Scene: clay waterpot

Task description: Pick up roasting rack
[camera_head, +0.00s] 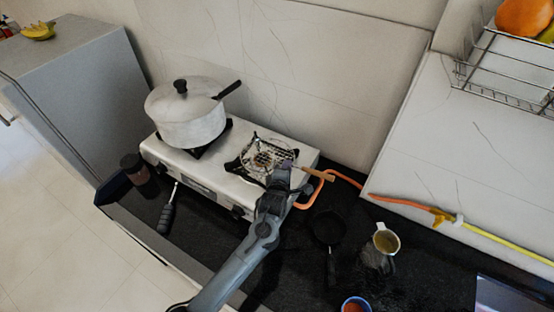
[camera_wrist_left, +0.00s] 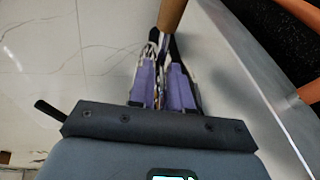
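The roasting rack (camera_head: 266,153) is a round wire grid with a wooden handle (camera_head: 317,173), at the right burner of the white stove. My left gripper (camera_head: 284,168) is at the rack's near side, where grid and handle meet. In the left wrist view, the purple-padded fingers of my left gripper (camera_wrist_left: 163,85) are close together with thin metal wires between them. The brown wooden handle (camera_wrist_left: 172,14) shows just beyond the fingertips. The gripper looks shut on the rack's wire part. I cannot tell whether the rack touches the burner. My right gripper is not in view.
A white lidded pot (camera_head: 187,118) stands on the stove's left burner. An orange hose (camera_head: 352,182) runs from the stove to the right. A small black pan (camera_head: 328,228) and a cup (camera_head: 386,241) stand on the dark counter. A grey fridge (camera_head: 80,85) is at left.

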